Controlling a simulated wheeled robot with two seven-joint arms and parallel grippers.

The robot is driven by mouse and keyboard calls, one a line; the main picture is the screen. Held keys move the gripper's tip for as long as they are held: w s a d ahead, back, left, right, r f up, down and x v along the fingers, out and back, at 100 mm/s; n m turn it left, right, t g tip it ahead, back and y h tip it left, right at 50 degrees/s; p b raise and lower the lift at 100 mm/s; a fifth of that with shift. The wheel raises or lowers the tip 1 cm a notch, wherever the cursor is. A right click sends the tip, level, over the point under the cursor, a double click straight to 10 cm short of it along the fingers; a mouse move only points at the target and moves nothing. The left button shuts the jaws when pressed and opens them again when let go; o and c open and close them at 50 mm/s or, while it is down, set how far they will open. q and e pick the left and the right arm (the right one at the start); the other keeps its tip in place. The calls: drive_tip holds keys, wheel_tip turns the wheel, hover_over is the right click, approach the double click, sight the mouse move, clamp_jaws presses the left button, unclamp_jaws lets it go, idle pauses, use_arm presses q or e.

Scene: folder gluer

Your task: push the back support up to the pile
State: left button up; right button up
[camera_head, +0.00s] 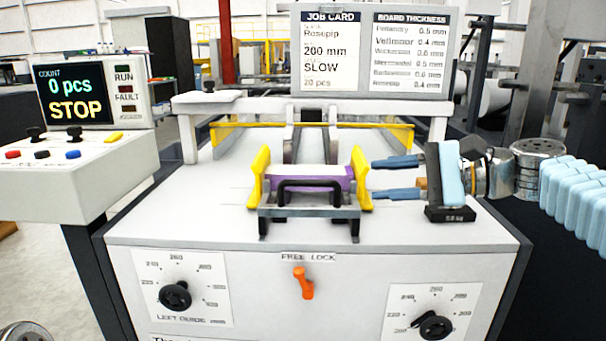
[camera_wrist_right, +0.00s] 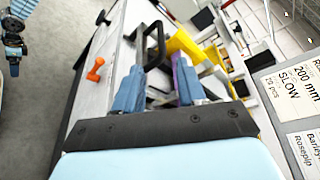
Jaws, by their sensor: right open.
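The back support (camera_head: 308,211) is a grey metal frame with a black handle (camera_head: 312,183), standing on the machine bed at the near side of the purple pile (camera_head: 335,171). The pile lies between two yellow side guides (camera_head: 260,178); whether the support touches it I cannot tell. My right gripper (camera_head: 372,178) is open at the right yellow guide, its two blue fingers pointing left. In the right wrist view, the black handle (camera_wrist_right: 153,45) shows just beyond the open fingers (camera_wrist_right: 160,72). A blue and dark part, apparently my left arm (camera_wrist_right: 13,40), shows at that view's edge; its jaws are unclear.
An orange free-lock lever (camera_head: 303,283) and two black guide knobs (camera_head: 175,296) are on the front panel. A control box (camera_head: 75,165) stands left, its display reading STOP. A job card (camera_head: 332,50) stands behind. The bed's front left is clear.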

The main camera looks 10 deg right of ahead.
sight(320, 183)
drive_tip(key=x, duration=1.3)
drive_tip(key=shift+w+a+p, duration=0.15)
drive_tip(key=shift+a+p, duration=0.2)
drive_tip(key=shift+c, duration=0.4)
clamp_jaws()
